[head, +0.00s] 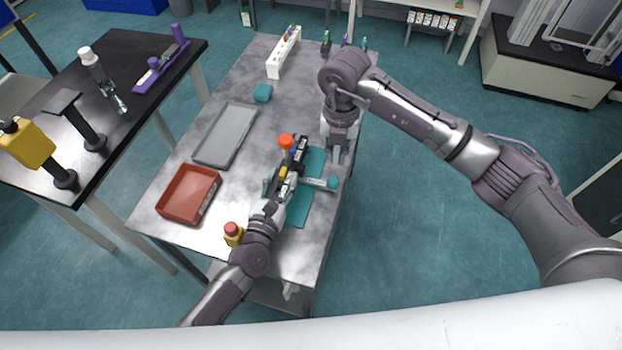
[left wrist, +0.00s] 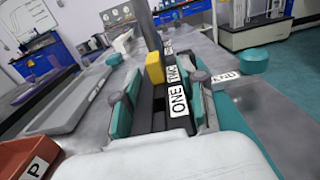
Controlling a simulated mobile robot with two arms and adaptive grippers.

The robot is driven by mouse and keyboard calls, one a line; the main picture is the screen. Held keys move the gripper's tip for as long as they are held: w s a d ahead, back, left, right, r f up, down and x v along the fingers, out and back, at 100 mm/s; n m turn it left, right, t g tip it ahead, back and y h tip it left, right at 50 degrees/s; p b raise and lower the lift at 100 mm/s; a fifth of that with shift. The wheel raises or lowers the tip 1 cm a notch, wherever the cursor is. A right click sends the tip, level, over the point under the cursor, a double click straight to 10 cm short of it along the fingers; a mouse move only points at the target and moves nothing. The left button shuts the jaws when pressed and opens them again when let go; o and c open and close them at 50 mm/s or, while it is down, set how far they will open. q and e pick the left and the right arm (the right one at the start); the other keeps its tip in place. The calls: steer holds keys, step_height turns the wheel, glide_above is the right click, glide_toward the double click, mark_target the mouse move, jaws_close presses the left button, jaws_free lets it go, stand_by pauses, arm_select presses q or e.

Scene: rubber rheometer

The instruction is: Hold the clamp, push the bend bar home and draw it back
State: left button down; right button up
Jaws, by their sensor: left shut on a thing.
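The dark clamp (head: 299,150) stands on a teal base plate (head: 304,208), with a yellow part (left wrist: 154,67) and labels ONE and TWO (left wrist: 177,100) in the left wrist view. My left gripper (head: 283,186) is shut on the clamp's near end; its fingers lie on both sides of it in the left wrist view. The bend bar (head: 318,182) sticks out to the right and ends in a teal knob (head: 333,183); its partly readable label (left wrist: 228,79) shows in the left wrist view. My right gripper (head: 337,158) points down beyond the knob, apart from it. Its finger gap is unclear.
An orange-red knob (head: 286,142) rises by the clamp. A red tray (head: 218,190), a grey tray (head: 252,117) and a yellow bottle with a red cap (head: 233,233) stand left of it. A white rack (head: 284,54) and a teal block (head: 263,93) are farther back.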

steer(key=f, duration=0.1)
steer(key=s+d+f+n+y, duration=0.2)
steer(key=f, duration=0.1)
jaws_close()
steer(key=s+d+n+t+y, duration=0.5)
steer(key=s+d+n, duration=0.2)
steer(key=d+n, duration=0.3)
steer(key=shift+d+r+n, duration=0.2)
steer(key=shift+r+n, duration=0.25)
steer(key=shift+n, duration=0.25)
steer(key=shift+f, duration=0.1)
steer(key=w+a+f, duration=0.6)
steer(key=a+f, duration=0.1)
steer(key=a, duration=0.2)
steer(key=shift+w, duration=0.2)
